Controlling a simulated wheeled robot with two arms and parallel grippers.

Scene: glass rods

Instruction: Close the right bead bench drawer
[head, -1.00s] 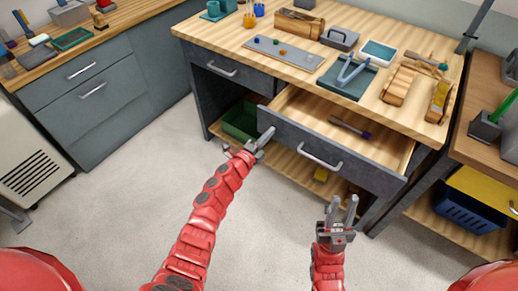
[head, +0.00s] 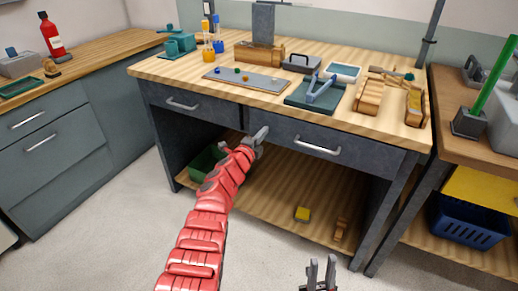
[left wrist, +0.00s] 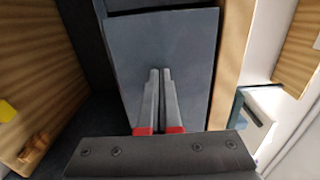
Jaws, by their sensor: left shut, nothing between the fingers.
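The right bead bench drawer (head: 335,143) is a dark grey front with a silver bar handle (head: 318,146). It sits flush in the bench under the wooden top, with no open interior showing. My left gripper (head: 261,135) is shut and empty at the left end of this front. In the left wrist view its fingers (left wrist: 160,75) point at the grey drawer front (left wrist: 190,45); I cannot tell whether the tips touch it. My right gripper (head: 321,272) is open and empty, low in front of the bench, partly cut off by the picture's edge.
The left drawer (head: 190,105) is also flush. Below, the bench shelf (head: 265,200) holds a green bin (head: 203,165), a yellow block (head: 302,214) and a wooden piece (head: 341,229). A side table with a blue basket (head: 468,222) stands at right. The front floor is clear.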

